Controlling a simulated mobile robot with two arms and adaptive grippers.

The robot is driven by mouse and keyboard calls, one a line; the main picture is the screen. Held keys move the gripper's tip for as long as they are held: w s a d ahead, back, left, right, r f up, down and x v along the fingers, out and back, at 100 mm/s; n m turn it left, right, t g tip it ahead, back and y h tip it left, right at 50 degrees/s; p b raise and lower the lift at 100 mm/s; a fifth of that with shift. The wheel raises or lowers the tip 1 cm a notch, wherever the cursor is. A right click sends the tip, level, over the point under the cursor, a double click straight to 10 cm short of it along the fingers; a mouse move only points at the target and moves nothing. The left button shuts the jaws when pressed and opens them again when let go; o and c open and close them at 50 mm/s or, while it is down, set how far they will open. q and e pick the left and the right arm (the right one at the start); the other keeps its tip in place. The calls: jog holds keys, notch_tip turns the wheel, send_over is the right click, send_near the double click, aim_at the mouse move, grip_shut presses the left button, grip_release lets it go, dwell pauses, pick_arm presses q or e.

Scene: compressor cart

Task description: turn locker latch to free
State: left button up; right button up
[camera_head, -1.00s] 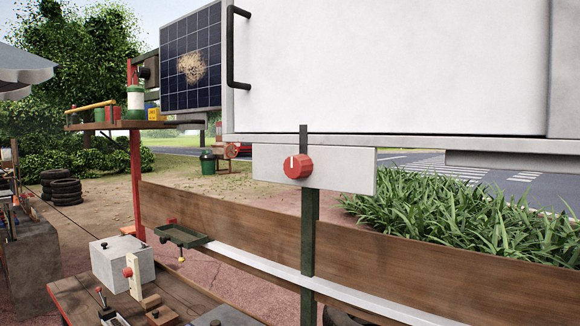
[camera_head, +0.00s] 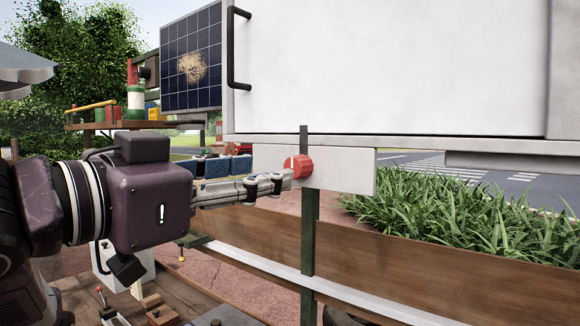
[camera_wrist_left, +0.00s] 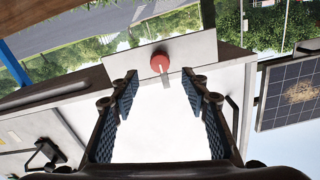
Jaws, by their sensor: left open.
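The latch is a red round knob (camera_head: 300,167) with a white mark, on a pale grey plate (camera_head: 345,170) under the white locker (camera_head: 390,65). In the head view its mark looks roughly upright. My left gripper (camera_head: 268,174) reaches in from the left, its fingertips close to the knob and overlapping the plate's left end. In the left wrist view the red knob (camera_wrist_left: 160,62) lies ahead, between and beyond the open fingertips (camera_wrist_left: 160,79). The jaws are open and empty; I see no contact with the knob. My right gripper is not in view.
A dark green post (camera_head: 309,245) stands directly below the knob. A dark handle (camera_head: 238,50) is on the locker's left edge. A wooden board (camera_head: 420,250) runs below, with a workbench (camera_head: 200,300) at the lower left. A solar panel (camera_head: 191,60) hangs at the upper left.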

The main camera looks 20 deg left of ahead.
aim_at(292, 167)
pick_arm(q)
jog(key=p+x, duration=0.1)
jog(key=x, duration=0.5)
jog(key=shift+w+p, duration=0.25)
jog(key=shift+p, duration=0.05)
jog(key=shift+w+d, duration=0.25)
jog(key=shift+w, duration=0.3)
grip_shut()
